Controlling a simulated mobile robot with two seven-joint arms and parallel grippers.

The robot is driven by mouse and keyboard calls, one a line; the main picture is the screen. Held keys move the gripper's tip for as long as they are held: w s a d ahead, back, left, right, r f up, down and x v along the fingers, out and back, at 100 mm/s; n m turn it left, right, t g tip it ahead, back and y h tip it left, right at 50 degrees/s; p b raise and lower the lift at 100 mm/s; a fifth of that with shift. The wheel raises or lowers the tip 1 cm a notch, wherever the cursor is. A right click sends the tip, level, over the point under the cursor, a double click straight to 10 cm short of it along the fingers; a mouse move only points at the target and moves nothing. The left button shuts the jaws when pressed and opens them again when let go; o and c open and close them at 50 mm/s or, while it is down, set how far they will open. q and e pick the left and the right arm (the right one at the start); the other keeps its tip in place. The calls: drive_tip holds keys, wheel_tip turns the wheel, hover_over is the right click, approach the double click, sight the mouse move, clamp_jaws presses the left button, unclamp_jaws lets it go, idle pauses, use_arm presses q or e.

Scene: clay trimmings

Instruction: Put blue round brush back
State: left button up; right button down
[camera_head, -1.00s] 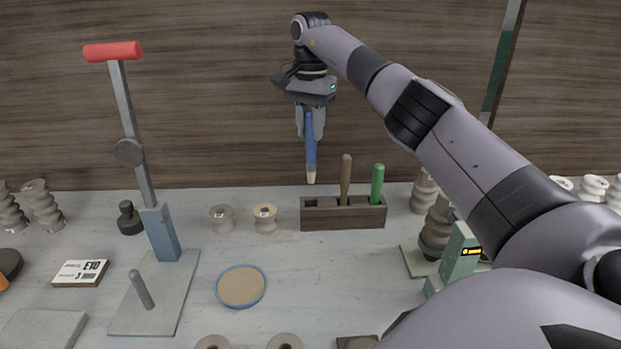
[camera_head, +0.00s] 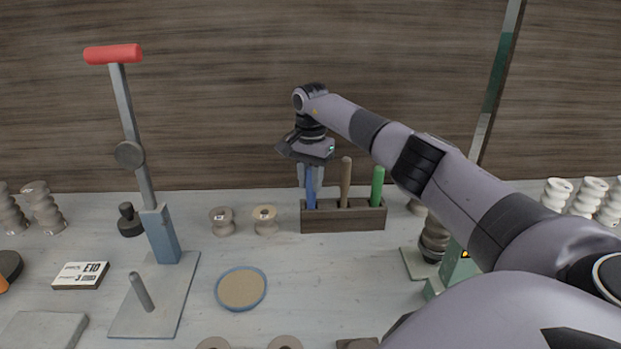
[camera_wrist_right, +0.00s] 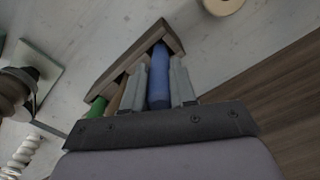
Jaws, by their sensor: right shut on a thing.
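The blue round brush (camera_head: 310,188) stands upright with its lower end in the left slot of the dark wooden holder (camera_head: 342,219). My right gripper (camera_head: 311,179) is above that slot and shut on the brush's blue handle. In the right wrist view the blue brush (camera_wrist_right: 159,84) lies between the two grey fingers (camera_wrist_right: 160,86), and its far end goes into the holder (camera_wrist_right: 150,40). The brush's tip is hidden inside the holder. My left gripper is not in view.
A brown-handled tool (camera_head: 345,180) and a green-handled tool (camera_head: 377,186) stand in the holder's other slots. Two beige spools (camera_head: 265,220) stand to its left. A press with a red handle (camera_head: 113,53) stands further left.

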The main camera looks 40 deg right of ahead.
drive_tip(key=shift+f, duration=0.2)
drive_tip(key=c, duration=0.9)
unclamp_jaws()
drive_tip(key=shift+r, duration=0.1)
wheel_tip(320, 180, up, 12)
drive_tip(key=shift+r+b, duration=0.1)
drive_tip(key=shift+b, duration=0.2)
